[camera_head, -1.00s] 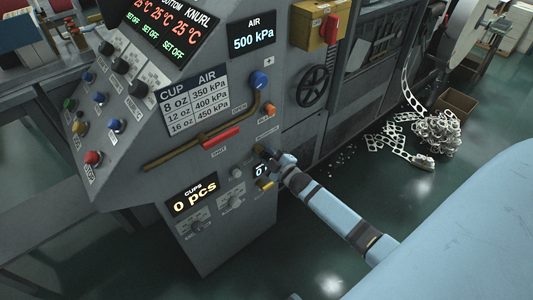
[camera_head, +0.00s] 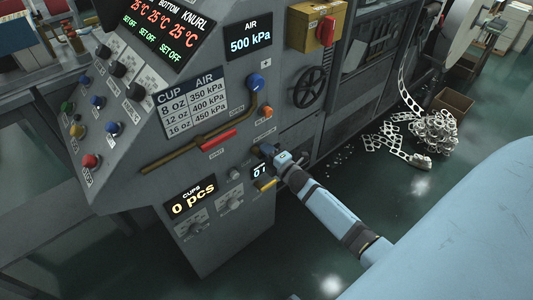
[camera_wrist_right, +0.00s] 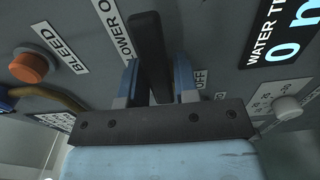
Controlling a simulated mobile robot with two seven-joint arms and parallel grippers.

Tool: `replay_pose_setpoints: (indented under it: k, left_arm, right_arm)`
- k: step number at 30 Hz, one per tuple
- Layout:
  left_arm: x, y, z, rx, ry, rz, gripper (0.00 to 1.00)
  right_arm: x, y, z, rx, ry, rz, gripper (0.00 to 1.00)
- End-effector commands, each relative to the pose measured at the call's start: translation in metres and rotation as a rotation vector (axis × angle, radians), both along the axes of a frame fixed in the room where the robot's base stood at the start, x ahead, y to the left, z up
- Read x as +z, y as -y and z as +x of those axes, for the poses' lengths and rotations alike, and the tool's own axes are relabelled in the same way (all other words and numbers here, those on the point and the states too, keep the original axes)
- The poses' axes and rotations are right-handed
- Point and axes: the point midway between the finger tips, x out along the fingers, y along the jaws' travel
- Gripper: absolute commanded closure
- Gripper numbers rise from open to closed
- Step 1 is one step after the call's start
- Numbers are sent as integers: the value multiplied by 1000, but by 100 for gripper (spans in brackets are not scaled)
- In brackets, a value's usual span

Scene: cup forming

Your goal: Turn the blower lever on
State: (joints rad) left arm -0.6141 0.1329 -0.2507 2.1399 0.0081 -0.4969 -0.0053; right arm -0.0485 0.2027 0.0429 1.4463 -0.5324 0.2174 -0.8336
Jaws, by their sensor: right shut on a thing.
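The blower lever (camera_wrist_right: 148,45) is a dark, flat bar standing out from the grey machine panel. In the right wrist view it sits between the two blue fingers of my right gripper (camera_wrist_right: 156,82), which is shut on it. A partly hidden label ending in "OWER O" is left of the lever, and an "OFF" label is right of it. In the head view my right gripper (camera_head: 264,151) is at the panel's lower right and hides the lever. My left gripper is not in view.
An orange bleed button (camera_wrist_right: 33,66) is left of the lever. A water display (camera_wrist_right: 282,30) and a pale knob (camera_wrist_right: 288,107) are to the right. In the head view, a red-handled pipe valve (camera_head: 219,140) and a yellow handle (camera_head: 265,184) are near my gripper.

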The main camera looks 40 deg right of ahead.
Motion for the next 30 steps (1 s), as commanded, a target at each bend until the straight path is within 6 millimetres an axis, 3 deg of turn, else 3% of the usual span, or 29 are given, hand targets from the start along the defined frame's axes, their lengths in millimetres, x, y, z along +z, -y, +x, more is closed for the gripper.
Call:
replay_pose_setpoints:
  k: [16,17,19,30]
  left_arm:
    - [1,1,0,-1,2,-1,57]
    - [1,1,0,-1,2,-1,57]
    - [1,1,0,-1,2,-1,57]
    - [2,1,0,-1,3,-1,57]
  right_arm:
    - [0,0,-1,1,1,-25,100]
    - [0,-1,-1,1,1,-25,70]
    - [0,-1,0,1,1,-25,53]
    - [0,0,-6,0,1,-24,53]
